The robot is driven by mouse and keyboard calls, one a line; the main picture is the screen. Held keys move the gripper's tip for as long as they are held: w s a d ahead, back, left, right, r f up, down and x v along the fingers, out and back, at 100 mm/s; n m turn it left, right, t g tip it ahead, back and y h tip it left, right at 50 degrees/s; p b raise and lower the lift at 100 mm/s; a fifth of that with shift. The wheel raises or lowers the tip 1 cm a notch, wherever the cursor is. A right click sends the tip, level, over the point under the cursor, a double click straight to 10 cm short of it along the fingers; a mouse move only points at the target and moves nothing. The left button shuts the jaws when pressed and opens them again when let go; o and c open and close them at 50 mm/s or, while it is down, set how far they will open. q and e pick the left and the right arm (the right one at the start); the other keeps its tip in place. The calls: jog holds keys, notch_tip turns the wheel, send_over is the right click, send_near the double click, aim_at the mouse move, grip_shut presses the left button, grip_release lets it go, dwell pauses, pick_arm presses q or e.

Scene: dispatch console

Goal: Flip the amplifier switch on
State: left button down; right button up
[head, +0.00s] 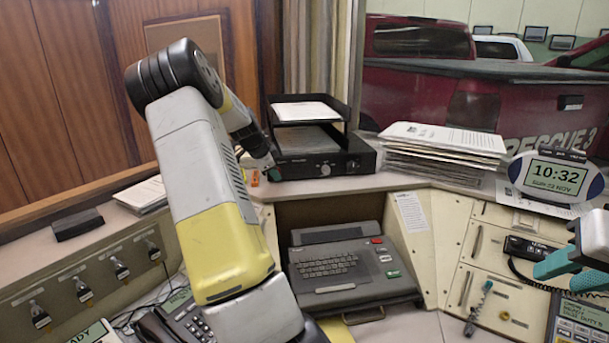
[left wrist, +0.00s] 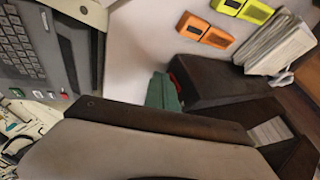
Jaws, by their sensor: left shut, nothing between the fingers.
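The amplifier (head: 345,164) is a low black box with a round knob on its front, on the ledge under a black paper tray. My left gripper (head: 274,174) is at the left end of its front. In the left wrist view, the shut green fingertips (left wrist: 164,92) are beside a dark box (left wrist: 215,78), which looks like the amplifier. A small red part shows right behind them. The fingers partly hide it, and I cannot tell whether it is the switch, its position, or whether they touch it. My right gripper (head: 562,271) is at the right edge, its teal fingers apart.
A black paper tray (head: 308,104) stands on the amplifier. A paper stack (head: 443,143) and an oval clock (head: 556,178) are to its right. A keyboard terminal (head: 350,265) sits in the recess below. Orange (left wrist: 205,32) and yellow (left wrist: 245,10) markers lie near the left fingers.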

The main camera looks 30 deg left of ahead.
pick_arm(q)
jog(key=shift+w, duration=0.1)
jog(key=shift+w+a+f, duration=0.15)
dwell(0.3)
